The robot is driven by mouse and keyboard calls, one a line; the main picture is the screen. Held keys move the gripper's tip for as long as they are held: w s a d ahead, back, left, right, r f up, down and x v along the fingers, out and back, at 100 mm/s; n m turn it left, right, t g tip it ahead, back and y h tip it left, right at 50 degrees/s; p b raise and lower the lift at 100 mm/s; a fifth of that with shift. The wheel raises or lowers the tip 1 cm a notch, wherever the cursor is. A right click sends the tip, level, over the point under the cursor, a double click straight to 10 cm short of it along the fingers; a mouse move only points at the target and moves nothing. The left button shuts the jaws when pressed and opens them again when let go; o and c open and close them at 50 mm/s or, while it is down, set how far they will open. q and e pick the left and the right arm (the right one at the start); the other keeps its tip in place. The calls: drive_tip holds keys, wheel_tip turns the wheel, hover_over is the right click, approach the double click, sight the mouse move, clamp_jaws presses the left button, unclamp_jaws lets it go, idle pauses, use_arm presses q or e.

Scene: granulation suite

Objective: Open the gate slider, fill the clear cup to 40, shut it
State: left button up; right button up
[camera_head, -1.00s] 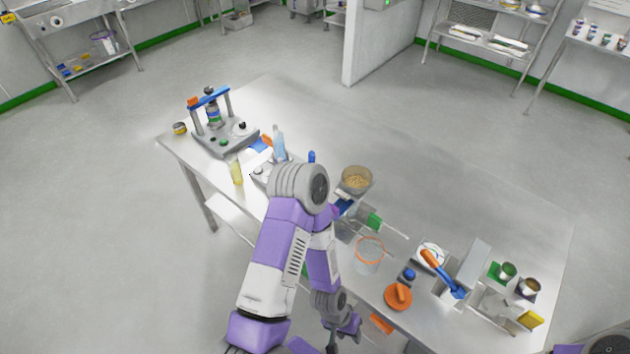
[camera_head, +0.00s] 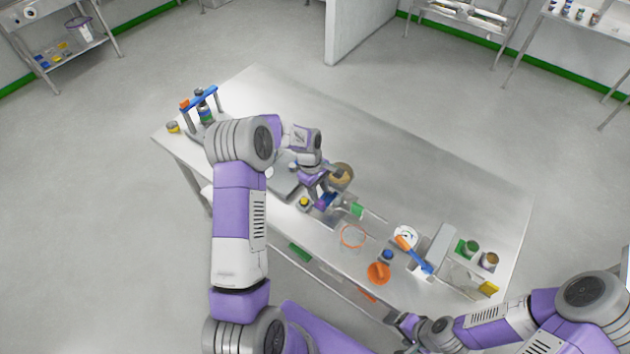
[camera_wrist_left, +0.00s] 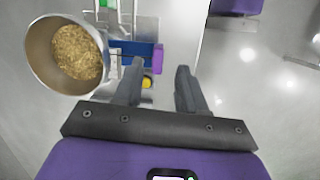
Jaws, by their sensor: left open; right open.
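The metal hopper (camera_head: 341,176) of tan granules stands at the table's middle; it also shows in the left wrist view (camera_wrist_left: 72,55). Below it is a blue slide bar (camera_wrist_left: 135,54) with a purple end (camera_wrist_left: 159,60), which looks like the gate slider. My left gripper (camera_head: 316,194) is open and empty beside the hopper. In the left wrist view its fingers (camera_wrist_left: 160,88) point toward the purple end, apart from it as far as I can tell. The clear cup (camera_head: 353,240), with an orange rim, stands in front of the hopper. My right gripper (camera_head: 396,322) is open near the table's front edge.
A green-handled part (camera_head: 356,210) sits beside the hopper. Rightward are an orange round piece (camera_head: 378,273), a white dish (camera_head: 405,235), a blue-and-orange tool (camera_head: 416,259), a grey upright block (camera_head: 440,244) and small green and brown cups. The table's back right is clear.

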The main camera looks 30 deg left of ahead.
sight(320, 203)
use_arm(q)
drive_tip(key=shift+w+a+r+n, duration=0.2)
drive_tip(key=shift+a+r+n, duration=0.4)
drive_tip(key=shift+a+r, duration=0.25)
drive_tip(key=shift+b+x, duration=3.25)
drive_tip(key=shift+x, duration=1.75)
clamp_jaws()
